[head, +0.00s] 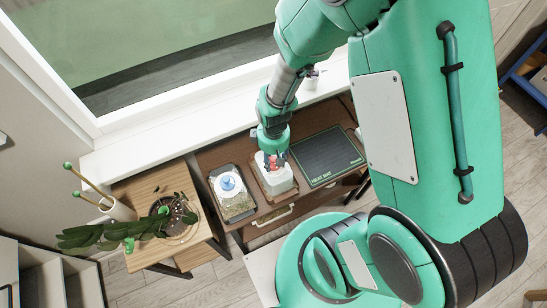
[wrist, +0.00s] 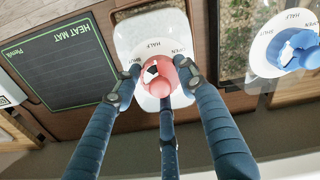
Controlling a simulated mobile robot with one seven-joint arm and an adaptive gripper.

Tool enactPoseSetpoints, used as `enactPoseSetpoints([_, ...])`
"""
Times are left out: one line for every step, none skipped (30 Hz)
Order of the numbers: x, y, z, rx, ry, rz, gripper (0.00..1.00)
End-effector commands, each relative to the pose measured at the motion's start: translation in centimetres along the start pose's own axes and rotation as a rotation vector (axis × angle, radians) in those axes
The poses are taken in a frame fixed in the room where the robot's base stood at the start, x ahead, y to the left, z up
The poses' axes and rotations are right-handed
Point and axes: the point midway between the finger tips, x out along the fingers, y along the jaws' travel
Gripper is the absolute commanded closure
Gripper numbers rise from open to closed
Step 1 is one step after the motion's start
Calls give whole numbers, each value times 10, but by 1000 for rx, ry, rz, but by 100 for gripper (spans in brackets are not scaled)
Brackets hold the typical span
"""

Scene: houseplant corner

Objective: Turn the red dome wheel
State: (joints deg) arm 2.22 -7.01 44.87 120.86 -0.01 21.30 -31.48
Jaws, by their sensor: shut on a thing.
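The red dome wheel (wrist: 158,80) sits on a white dial with HALF and OPEN marks, on top of a white dome (wrist: 133,37). In the head view the dome (head: 278,183) stands on a brown tray, and the wheel is mostly hidden by my gripper (head: 272,160). My gripper (wrist: 157,82) has blue fingers closed around the wheel from both sides, with a third finger at its near edge. A white patch with a dark mark shows on the wheel. I cannot tell exactly which mark it points at.
A second dome with a blue wheel (wrist: 299,50) stands close beside, over a planted tray (head: 238,208). A dark heat mat (head: 326,157) lies on the other side. A wooden stand with a potted plant (head: 175,210) is at the left. The window sill (head: 150,150) runs behind.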

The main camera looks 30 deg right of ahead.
Motion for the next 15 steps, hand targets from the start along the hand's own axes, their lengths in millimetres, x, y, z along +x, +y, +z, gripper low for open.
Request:
enactPoseSetpoints([-1, 0, 0, 43, -1, -1, 85])
enactPoseSetpoints([-1, 0, 0, 72, -1, -1, 85])
enactPoseSetpoints([-1, 0, 0, 109, -1, -1, 85])
enactPoseSetpoints([-1, 0, 0, 138, -1, -1, 85])
enactPoseSetpoints([-1, 0, 0, 167, -1, -1, 85])
enactPoseSetpoints([-1, 0, 0, 204, -1, -1, 85])
enactPoseSetpoints([-1, 0, 0, 233, -1, -1, 85])
enactPoseSetpoints([-1, 0, 0, 262, -1, -1, 85])
enactPoseSetpoints([-1, 0, 0, 299, -1, 0, 85])
enactPoseSetpoints([-1, 0, 0, 328, -1, 0, 85])
enactPoseSetpoints([-1, 0, 0, 357, -1, 0, 85])
enactPoseSetpoints([-1, 0, 0, 394, -1, 0, 85])
enactPoseSetpoints([-1, 0, 0, 423, -1, 0, 85])
enactPoseSetpoints([-1, 0, 0, 452, -1, 0, 85])
enactPoseSetpoints([-1, -1, 0, 489, -1, 0, 85])
